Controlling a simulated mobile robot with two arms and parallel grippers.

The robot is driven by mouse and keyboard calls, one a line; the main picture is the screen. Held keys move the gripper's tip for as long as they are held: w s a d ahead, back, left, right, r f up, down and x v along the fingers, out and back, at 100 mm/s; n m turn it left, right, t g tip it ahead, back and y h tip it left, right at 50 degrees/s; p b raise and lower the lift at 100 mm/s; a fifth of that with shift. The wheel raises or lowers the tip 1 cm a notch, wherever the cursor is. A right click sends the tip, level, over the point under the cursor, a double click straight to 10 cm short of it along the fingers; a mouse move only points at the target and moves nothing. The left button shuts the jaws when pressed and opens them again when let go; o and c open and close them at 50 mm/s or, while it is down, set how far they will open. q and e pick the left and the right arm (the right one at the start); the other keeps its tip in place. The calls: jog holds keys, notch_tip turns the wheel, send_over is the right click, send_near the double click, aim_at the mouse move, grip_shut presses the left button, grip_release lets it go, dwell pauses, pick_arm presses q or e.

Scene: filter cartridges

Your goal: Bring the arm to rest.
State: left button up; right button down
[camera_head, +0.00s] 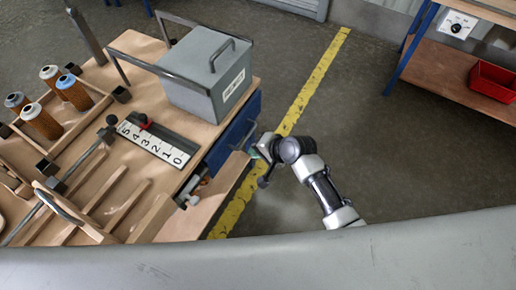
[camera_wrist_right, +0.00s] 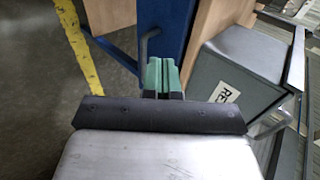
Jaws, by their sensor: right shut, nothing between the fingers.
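My right arm (camera_head: 322,190) reaches up from the lower right over the grey floor, beside the workbench's right edge. My right gripper (camera_head: 253,152) is next to the blue drawer front (camera_head: 233,130) under the bench top. In the right wrist view its green fingertips (camera_wrist_right: 162,74) are together with nothing between them. A dark bar handle (camera_wrist_right: 150,42) on the blue front shows just beyond the fingertips; I cannot tell whether they touch it. My left gripper is not in view.
The wooden bench (camera_head: 135,75) carries a grey lidded box (camera_head: 205,75), several brown filter cartridges (camera_head: 42,122) in a wooden rack, and a numbered scale (camera_head: 158,143). Open floor (camera_head: 350,110) with a yellow line (camera_head: 312,85) lies right. A red bin (camera_head: 492,80) sits on a far shelf.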

jog(key=s+d+f+n+g+h, duration=0.1)
jog(key=s+d+f+h, duration=0.1)
jog(key=s+d+f, duration=0.45)
jog(key=s+d+f+n+h, duration=0.1)
jog(key=s+f, duration=0.3)
jog(key=f, duration=0.5)
jog(key=s+d+f+n+g+h, duration=0.1)
jog(key=s+d+f+h, duration=0.1)
jog(key=s+d+f, duration=0.45)
jog(key=s+d+f+n+h, duration=0.1)
jog(key=s+d+f+n, duration=0.1)
jog(key=s, duration=0.6)
jog(key=s+d+f+n+g+h, duration=0.1)
jog(key=s+d+f+n, duration=0.1)
jog(key=s+f, duration=0.3)
jog(key=s+d+f+n+g, duration=0.1)
jog(key=s+f, duration=0.3)
jog(key=s, duration=0.6)
jog(key=shift+s+d+n+h, duration=0.35)
jog(key=shift+d+n+h, duration=0.05)
jog(key=shift+d+n, duration=0.3)
